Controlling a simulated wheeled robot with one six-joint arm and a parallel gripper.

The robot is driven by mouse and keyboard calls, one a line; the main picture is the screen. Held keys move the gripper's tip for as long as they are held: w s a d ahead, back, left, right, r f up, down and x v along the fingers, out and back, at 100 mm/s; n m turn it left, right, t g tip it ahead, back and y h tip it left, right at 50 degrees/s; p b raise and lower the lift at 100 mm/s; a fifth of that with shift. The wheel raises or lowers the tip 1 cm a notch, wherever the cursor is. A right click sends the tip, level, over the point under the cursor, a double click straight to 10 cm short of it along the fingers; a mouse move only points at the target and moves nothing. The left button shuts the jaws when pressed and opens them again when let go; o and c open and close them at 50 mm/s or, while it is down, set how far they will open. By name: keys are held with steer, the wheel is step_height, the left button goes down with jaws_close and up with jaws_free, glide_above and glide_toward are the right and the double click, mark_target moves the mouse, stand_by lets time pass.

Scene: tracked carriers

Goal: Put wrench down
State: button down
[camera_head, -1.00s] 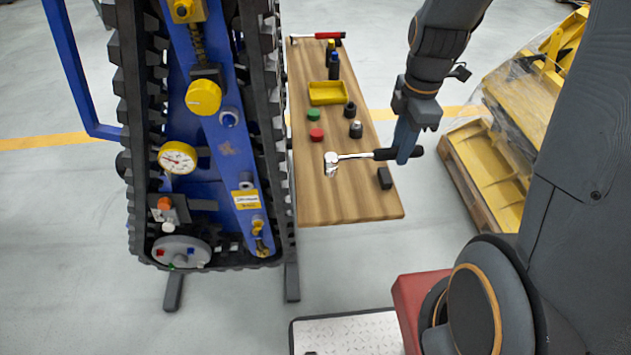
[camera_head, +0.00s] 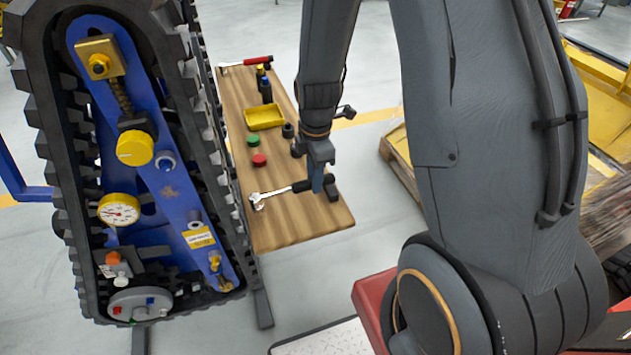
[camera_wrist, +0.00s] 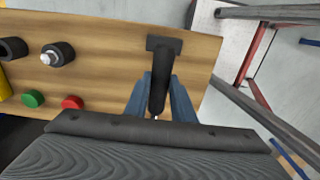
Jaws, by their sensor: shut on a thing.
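The wrench (camera_head: 275,193) has a chrome head and a black handle. Its handle runs to my gripper (camera_head: 317,182), which is shut on it near the front of the wooden table (camera_head: 290,232). The head points left in the body camera's view. In the wrist view the black handle (camera_wrist: 158,92) sits between the blue fingers of my gripper (camera_wrist: 158,100), and the chrome head is hidden. The wrench is low over the tabletop; I cannot tell whether it touches the wood.
Red (camera_head: 259,160) and green (camera_head: 253,140) caps, black sockets (camera_head: 288,130), a yellow tray (camera_head: 265,117) and a red-handled tool (camera_head: 246,64) are on the table. The tracked carrier (camera_head: 160,185) stands to the left.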

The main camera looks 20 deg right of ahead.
steer(key=shift+f, duration=1)
steer(key=c, duration=1.5)
jaws_free()
steer(key=shift+r, duration=0.1)
step_height(320, 180, up, 12)
steer(key=b, duration=0.3)
steer(key=s+m, duration=0.3)
steer(key=m, duration=0.3)
steer(key=s+r+m+t, duration=0.1)
steer(key=s+m, duration=0.2)
steer(key=m, duration=0.3)
steer(key=s+m, duration=0.3)
steer(key=m, duration=0.3)
steer(key=shift+s+d+r+t, duration=0.15)
steer(key=shift+s+r+t, duration=0.05)
steer(key=shift+r+t, duration=0.15)
